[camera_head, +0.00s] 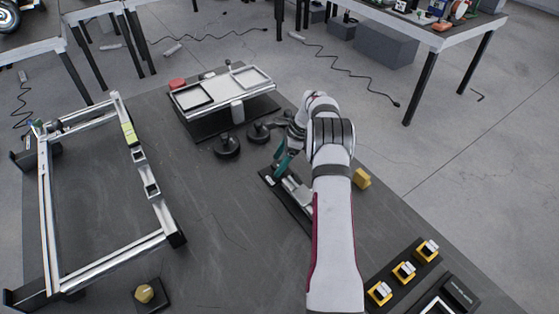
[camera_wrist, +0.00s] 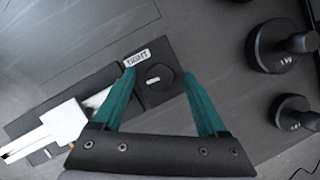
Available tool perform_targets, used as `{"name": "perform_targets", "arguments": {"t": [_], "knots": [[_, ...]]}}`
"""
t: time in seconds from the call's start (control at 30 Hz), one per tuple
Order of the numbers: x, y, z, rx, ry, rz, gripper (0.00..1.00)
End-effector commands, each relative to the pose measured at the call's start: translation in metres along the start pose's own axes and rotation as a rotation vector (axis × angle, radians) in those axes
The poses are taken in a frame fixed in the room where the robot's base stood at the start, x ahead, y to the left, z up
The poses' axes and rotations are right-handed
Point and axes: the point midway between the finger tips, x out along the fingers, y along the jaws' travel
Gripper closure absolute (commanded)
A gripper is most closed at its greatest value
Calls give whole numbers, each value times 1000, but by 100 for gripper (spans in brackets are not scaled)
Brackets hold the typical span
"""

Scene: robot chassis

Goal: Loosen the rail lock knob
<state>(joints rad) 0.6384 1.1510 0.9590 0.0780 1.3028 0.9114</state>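The rail lock knob (camera_wrist: 157,78) is a round black knob with a white pointer mark, seen in the wrist view on a dark block beside a white "TIGHT" label (camera_wrist: 138,58). My gripper (camera_wrist: 159,72) is open, its two teal fingers on either side of the knob in that view. Whether they touch it or are still above it I cannot tell. The silver rail (camera_wrist: 22,146) with a white carriage (camera_wrist: 62,122) runs to the lower left. In the head view my gripper (camera_head: 281,164) is over the rail's dark base (camera_head: 296,212); the knob is hidden there.
Two black knobbed weights (camera_head: 228,147) stand left of my gripper, and also show at right in the wrist view (camera_wrist: 280,45). A yellow block (camera_head: 361,178) lies right of my arm. A metal frame (camera_head: 50,220) fills the left; a white-topped stand (camera_head: 225,92) is behind.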

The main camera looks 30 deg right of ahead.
Motion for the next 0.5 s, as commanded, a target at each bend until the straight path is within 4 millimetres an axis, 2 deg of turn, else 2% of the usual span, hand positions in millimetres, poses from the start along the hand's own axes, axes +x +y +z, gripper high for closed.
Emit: {"name": "perform_targets", "arguments": {"t": [0.03, 0.07, 0.4, 0.5], "knots": [[0, 0, 0, 0, 0, 0, 35], [0, 0, 0, 0, 0, 0, 40], [0, 0, 0, -1, 0, 0, 100], [0, 0, 0, -4, 0, 1, 100]]}}
